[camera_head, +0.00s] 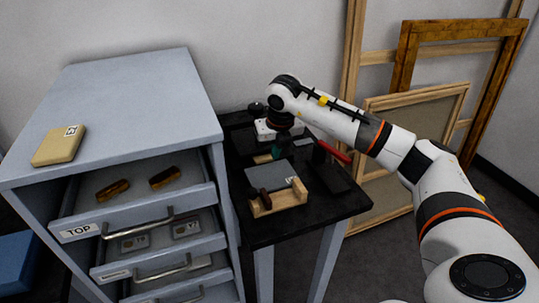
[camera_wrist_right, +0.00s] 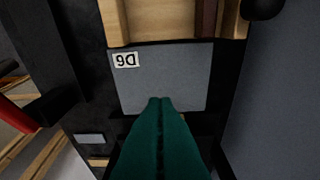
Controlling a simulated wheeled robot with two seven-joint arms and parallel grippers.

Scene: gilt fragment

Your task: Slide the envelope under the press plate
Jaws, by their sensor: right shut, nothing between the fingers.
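A flat grey sheet, apparently the envelope (camera_head: 262,176), lies on the black table with a white D6 label; it also shows in the right wrist view (camera_wrist_right: 165,75). Its near edge meets a pale wooden press-like block (camera_head: 286,199) with a dark brown bar. The block is at the top of the wrist view (camera_wrist_right: 150,20); whether the sheet reaches under any plate is unclear. My right gripper (camera_wrist_right: 160,100), with teal fingers, is shut and empty. Its tips overlap the sheet's edge opposite the block; contact cannot be told. My left gripper is not visible.
A grey cabinet (camera_head: 140,95) stands left of the table (camera_head: 340,202), with its top drawer open. A cream box (camera_head: 59,146) sits on top. A red handle (camera_head: 335,152) lies right of my right gripper. Wooden frames (camera_head: 408,100) lean against the wall.

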